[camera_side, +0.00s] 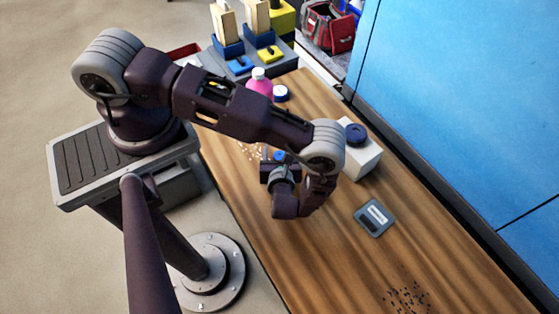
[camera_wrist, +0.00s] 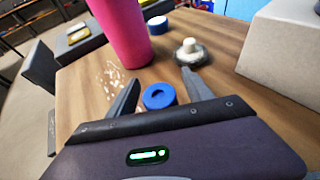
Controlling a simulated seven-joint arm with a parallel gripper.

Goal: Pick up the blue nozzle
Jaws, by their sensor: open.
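A small blue ring-shaped piece with a dark hole, which looks like the blue nozzle (camera_wrist: 158,96), is on the wooden table in the wrist view. It appears between the two dark fingers of my gripper (camera_wrist: 160,80). The fingers are spread and nothing is held. Whether they are level with the piece or above it, I cannot tell. In the side view my gripper (camera_side: 278,170) is low over the table, with a bit of blue (camera_side: 279,155) showing beside it; my wrist hides much of the rest. Another dark blue round piece (camera_side: 356,134) sits on a white block (camera_side: 362,160).
A pink bottle (camera_wrist: 122,30) and a blue-and-white round lid (camera_wrist: 157,24) stand beyond my gripper. A dark disc with a white knob (camera_wrist: 189,50) is near the right finger. A grey device (camera_side: 374,217) and dark bits (camera_side: 408,296) lie on the table, with bare wood between.

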